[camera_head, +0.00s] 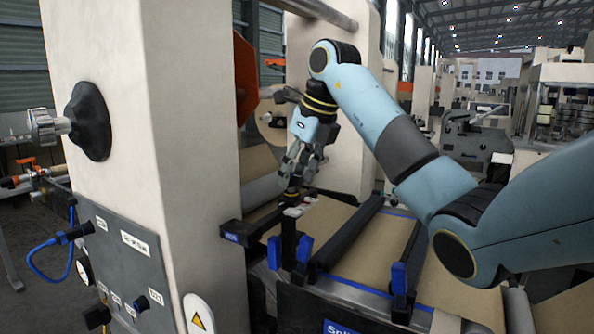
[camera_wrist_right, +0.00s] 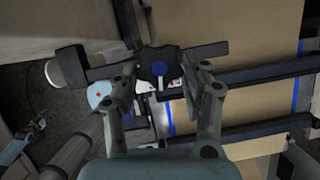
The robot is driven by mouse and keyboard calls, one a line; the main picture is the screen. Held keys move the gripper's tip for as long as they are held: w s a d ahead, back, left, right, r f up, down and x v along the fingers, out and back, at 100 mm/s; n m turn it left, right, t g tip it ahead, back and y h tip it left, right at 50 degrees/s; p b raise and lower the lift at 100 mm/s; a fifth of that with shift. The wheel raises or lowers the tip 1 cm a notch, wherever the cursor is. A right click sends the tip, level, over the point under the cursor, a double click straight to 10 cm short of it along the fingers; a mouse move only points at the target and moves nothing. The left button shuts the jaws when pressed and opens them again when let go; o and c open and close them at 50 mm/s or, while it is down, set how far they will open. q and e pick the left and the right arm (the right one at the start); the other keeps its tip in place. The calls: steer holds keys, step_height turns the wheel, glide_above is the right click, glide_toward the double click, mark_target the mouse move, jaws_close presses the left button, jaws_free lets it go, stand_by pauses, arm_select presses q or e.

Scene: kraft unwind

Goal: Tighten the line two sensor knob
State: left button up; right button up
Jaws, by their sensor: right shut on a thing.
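My right gripper (camera_head: 295,180) points down over the machine's sensor bar. In the wrist view its two fingers (camera_wrist_right: 163,80) are closed around a black lobed knob (camera_wrist_right: 160,64), one finger on each side. In the head view the knob (camera_head: 291,196) is mostly hidden below the fingertips. It sits above a small pale sensor part (camera_head: 297,211) at the edge of the brown kraft web (camera_head: 345,246). Any line number at this knob is not legible.
A cream machine column (camera_head: 140,120) stands close at the left, with a grey control panel (camera_head: 123,262) carrying gauges and a blue hose. Black bars (camera_head: 345,240) with blue clamps (camera_head: 399,285) cross the web. An orange disc (camera_head: 246,77) is behind the column.

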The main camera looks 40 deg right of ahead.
steer(key=shift+w+a+r+m+h, duration=0.15)
steer(key=shift+m+h, duration=0.1)
steer(key=shift+m, duration=0.35)
steer(key=shift+s+d+r+m+h, duration=0.1)
steer(key=shift+m+h, duration=0.15)
steer(key=shift+m, duration=0.35)
steer(key=o, duration=0.9)
steer(key=shift+o, duration=1.3)
steer(key=shift+a, duration=0.1)
steer(key=shift+f, duration=0.1)
